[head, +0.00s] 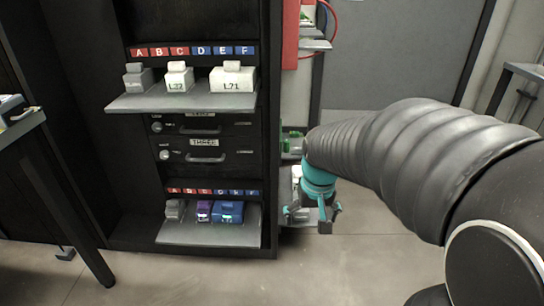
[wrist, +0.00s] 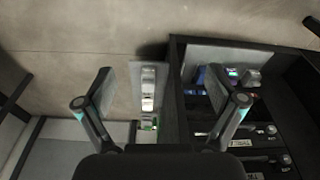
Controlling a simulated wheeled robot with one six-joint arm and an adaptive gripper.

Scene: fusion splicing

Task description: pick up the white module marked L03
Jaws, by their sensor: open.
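I cannot read L03 on any module. White modules stand on the upper shelf: one reads about L22 (head: 179,80), and a wider one reads L71 (head: 232,79). My gripper (head: 312,216), teal and dark, hangs open and empty to the right of the cabinet, partly hiding a narrow side shelf. In the wrist view my gripper (wrist: 162,92) spreads its fingers on either side of that side shelf (wrist: 136,72). A pale module (wrist: 148,82) stands on it between the fingers in the picture, below and apart from them. Its marking is not legible.
The black cabinet (head: 268,130) has an upper shelf (head: 140,103) and a lower shelf (head: 190,236) with grey, purple (head: 204,211) and blue (head: 229,212) modules. Drawers with handles lie between. A table edge (head: 20,128) is at the left. The floor in front is clear.

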